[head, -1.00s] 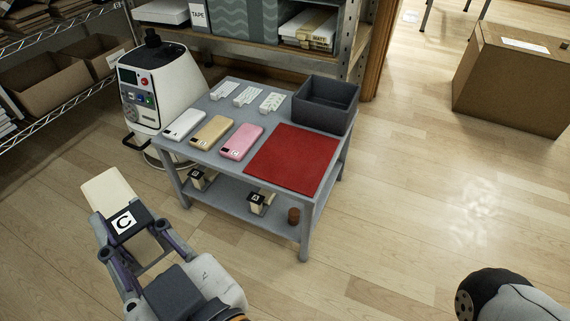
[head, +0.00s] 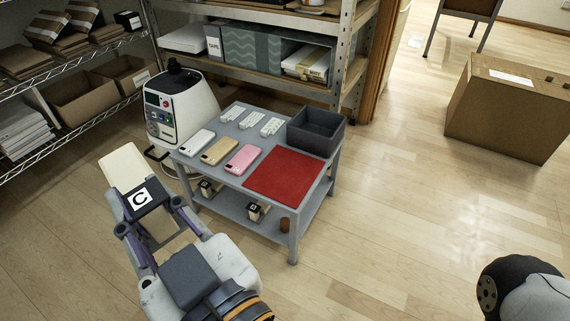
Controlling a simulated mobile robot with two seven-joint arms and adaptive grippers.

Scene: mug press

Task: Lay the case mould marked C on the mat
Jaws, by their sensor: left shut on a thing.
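My left gripper (head: 158,222) is shut on the case mould marked C (head: 124,166), a cream block with a dark part bearing a white label with a black C. It holds the mould in the air in front of and left of the table. The red mat (head: 284,175) lies flat and bare on the right front of the grey table (head: 228,173). The mould is well apart from the mat. My right gripper is not in view; only a part of my right arm shows at the lower right.
White, gold and pink phones (head: 243,159) lie left of the mat, with several white pieces (head: 271,127) behind. A dark open bin (head: 316,131) stands behind the mat. Marked moulds (head: 256,211) and a brown cylinder (head: 285,225) sit on the lower shelf. A white machine (head: 181,100) stands left.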

